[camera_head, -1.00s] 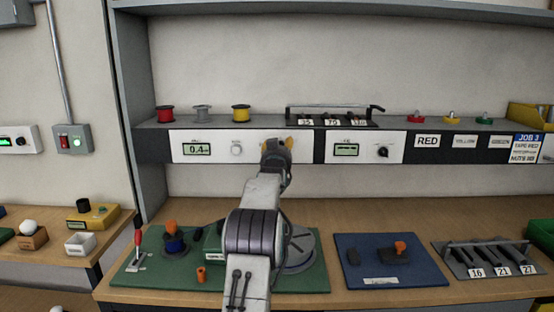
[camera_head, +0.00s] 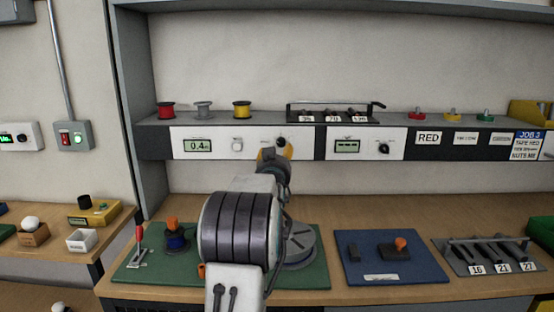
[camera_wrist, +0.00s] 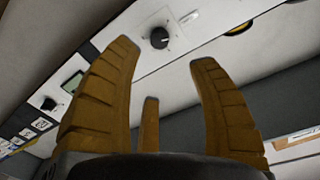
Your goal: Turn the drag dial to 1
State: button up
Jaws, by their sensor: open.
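A black dial (camera_head: 281,142) sits at the right end of a white panel (camera_head: 215,146) on the shelf front; I cannot read its label or setting. In the wrist view the same black dial (camera_wrist: 159,37) lies ahead of and between my fingers, apart from them. My gripper (camera_head: 275,154) is open and empty, just below and in front of the dial in the head view; its yellow fingers (camera_wrist: 165,85) are spread in the wrist view. A display (camera_head: 197,146) reading about 0.4 and a pale knob (camera_head: 237,145) are on the same panel.
A second panel to the right has a display (camera_head: 347,146) and another black knob (camera_head: 384,148). Red, grey and yellow spools (camera_head: 241,110) and a rack (camera_head: 330,115) stand on the shelf above. The bench below holds a green board (camera_head: 314,281) and a blue board (camera_head: 425,274).

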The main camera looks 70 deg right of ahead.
jog(key=shift+s+a, duration=0.1)
jog(key=shift+a, duration=0.35)
jog(key=shift+f, duration=0.15)
